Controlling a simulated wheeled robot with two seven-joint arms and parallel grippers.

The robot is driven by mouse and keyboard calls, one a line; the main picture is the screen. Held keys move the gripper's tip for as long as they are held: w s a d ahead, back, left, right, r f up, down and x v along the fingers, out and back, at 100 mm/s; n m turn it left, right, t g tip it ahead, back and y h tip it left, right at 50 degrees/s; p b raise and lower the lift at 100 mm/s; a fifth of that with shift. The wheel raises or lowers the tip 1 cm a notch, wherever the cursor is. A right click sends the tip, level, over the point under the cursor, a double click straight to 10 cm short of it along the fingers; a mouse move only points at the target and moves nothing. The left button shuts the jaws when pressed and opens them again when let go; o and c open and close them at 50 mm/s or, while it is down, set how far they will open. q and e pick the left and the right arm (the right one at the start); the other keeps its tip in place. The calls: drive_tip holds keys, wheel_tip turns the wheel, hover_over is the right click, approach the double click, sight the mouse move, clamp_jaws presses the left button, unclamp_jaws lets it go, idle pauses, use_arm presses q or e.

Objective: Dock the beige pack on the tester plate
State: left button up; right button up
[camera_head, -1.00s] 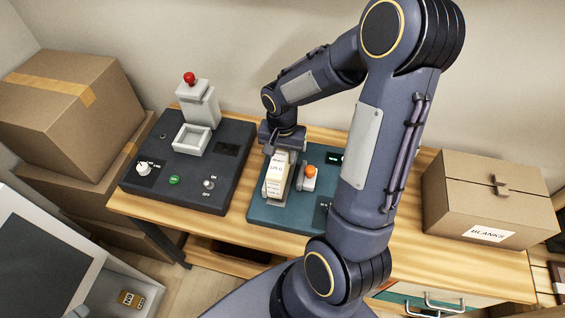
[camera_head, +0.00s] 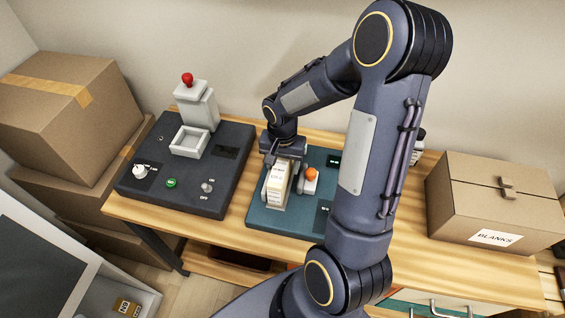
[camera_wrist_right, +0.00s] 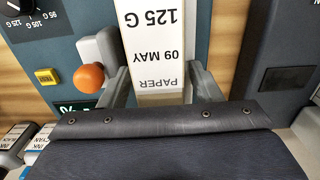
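The beige pack (camera_head: 277,184), with a white label, stands on the teal tester board (camera_head: 262,217). Its foot is at a pale plate, mostly hidden beneath it; I cannot tell whether it is fully seated. In the right wrist view the pack (camera_wrist_right: 158,45) shows the print "PAPER 09 MAY 125 G". My right gripper (camera_head: 281,189) is lowered around the pack, one finger on each side. Its fingers look spread, with a small gap beside the pack. The fingers also flank the pack in the right wrist view (camera_wrist_right: 163,88). My left gripper is out of view.
An orange button (camera_head: 311,174) on a white housing stands close to the right finger. A dark machine (camera_head: 222,175) with a red-knobbed lever is on the left. A box marked BLANKS (camera_head: 480,200) is on the right. My right arm hides part of the table.

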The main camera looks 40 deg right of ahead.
wheel_tip(320, 180, up, 12)
drive_tip(key=shift+f, duration=0.1)
drive_tip(key=s+a+r+n+t+y, duration=0.2)
drive_tip(key=s+a+n, duration=0.2)
drive_tip(key=s, duration=0.3)
drive_tip(key=s+a+r+n+t+y, duration=0.1)
drive_tip(key=s+a+r+n+t, duration=0.1)
drive_tip(key=s+a, duration=0.5)
drive_tip(key=shift+s+a+r+n+t+y, duration=0.35)
drive_tip(key=shift+n+t, duration=0.45)
drive_tip(key=shift+n, duration=0.5)
